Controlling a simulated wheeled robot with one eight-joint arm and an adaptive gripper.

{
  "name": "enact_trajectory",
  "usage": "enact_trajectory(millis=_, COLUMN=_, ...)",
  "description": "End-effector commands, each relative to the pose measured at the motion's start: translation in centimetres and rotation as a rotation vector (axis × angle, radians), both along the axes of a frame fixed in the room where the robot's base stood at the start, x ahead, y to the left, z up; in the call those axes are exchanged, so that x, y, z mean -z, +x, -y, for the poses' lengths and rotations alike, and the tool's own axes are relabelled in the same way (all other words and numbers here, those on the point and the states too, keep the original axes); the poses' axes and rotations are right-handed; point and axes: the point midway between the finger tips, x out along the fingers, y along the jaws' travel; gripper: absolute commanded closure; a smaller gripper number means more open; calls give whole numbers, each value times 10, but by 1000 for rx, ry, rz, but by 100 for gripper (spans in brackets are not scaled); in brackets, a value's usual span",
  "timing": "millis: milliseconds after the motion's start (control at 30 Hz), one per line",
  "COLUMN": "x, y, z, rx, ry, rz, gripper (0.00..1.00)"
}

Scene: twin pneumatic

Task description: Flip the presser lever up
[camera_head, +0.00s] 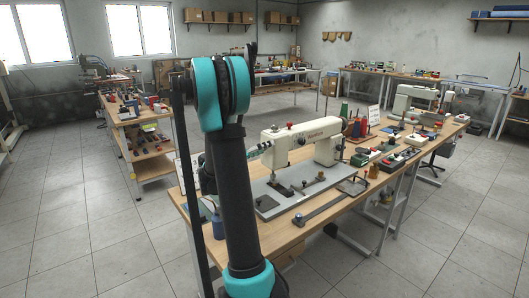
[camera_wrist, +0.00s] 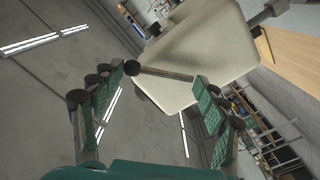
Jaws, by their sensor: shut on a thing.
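The white sewing machine (camera_head: 301,145) stands on a grey base plate on the long wooden table; its pale housing (camera_wrist: 205,55) fills the upper middle of the wrist view. The presser lever (camera_wrist: 165,73) is a thin bar with a black ball knob (camera_wrist: 132,68), running across in front of the housing. My gripper (camera_wrist: 160,77) has its green-padded fingers apart, one at each end of the lever, with the lever lengthwise between them. The left fingertip is at the knob. In the head view my arm hides part of the machine's left end, and the lever cannot be made out.
The wooden table (camera_head: 300,232) also carries a flat metal bar (camera_head: 330,209), thread spools (camera_head: 357,128) and small control boxes (camera_head: 391,139). The tiled floor left of the table is clear.

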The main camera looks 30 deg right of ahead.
Motion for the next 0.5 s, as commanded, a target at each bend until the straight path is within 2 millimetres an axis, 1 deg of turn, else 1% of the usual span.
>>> enact_trajectory(millis=33, x=0, y=6, z=0, rx=-10, ry=3, rz=-36, gripper=78)
enact_trajectory(millis=300, x=-3, y=11, z=0, rx=-10, ry=-10, rz=-229, gripper=78)
enact_trajectory(millis=500, x=-5, y=14, z=0, rx=-9, ry=-17, rz=-318, gripper=78)
